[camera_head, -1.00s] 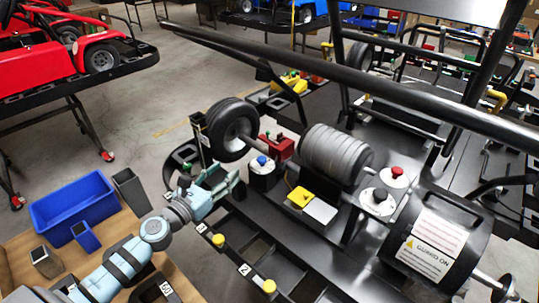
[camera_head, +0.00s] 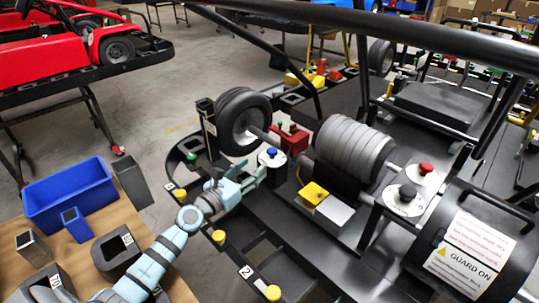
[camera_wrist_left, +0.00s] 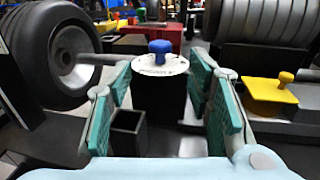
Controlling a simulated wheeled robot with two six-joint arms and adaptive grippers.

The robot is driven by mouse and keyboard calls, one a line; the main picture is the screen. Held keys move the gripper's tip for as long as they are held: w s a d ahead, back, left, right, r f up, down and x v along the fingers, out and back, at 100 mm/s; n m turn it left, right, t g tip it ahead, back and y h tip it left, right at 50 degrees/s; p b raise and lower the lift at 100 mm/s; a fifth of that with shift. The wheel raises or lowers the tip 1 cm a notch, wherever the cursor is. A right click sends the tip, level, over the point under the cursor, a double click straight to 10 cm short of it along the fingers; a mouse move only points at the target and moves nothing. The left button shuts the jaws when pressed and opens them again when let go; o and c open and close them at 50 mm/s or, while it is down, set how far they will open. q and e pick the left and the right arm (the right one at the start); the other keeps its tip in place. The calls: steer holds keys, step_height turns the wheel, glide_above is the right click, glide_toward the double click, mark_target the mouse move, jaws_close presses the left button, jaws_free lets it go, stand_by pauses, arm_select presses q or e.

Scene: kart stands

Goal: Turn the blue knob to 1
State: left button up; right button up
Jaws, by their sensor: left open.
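The blue knob (camera_head: 271,152) sits on a white round dial plate on top of a black cylinder post (camera_head: 272,172). In the left wrist view the blue knob (camera_wrist_left: 160,50) is upright, beyond the fingertips and roughly centred between them; print on the plate's near edge is too small to read. My left gripper (camera_head: 257,177) is just to the left of the post in the head view. Its teal finger pads (camera_wrist_left: 165,95) are apart, with nothing held between them. My right gripper is not in view.
A tyre (camera_head: 243,120) stands behind the post, with a red box (camera_head: 291,140) beside it. A ribbed grey roller (camera_head: 352,150) and a yellow block with a knob (camera_head: 313,193) lie to the right. A black bar crosses above. A blue bin (camera_head: 68,192) stands at left.

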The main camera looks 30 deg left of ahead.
mark_target(269, 154)
arm_select(q)
steer(key=w, duration=0.3)
steer(key=w+d+b, duration=0.1)
steer(key=w, duration=0.1)
steer(key=w+b, duration=0.1)
steer(key=w, duration=0.2)
steer(key=shift+w+d+f, duration=0.15)
steer(key=shift+w+d, duration=0.1)
steer(key=shift+w, duration=0.35)
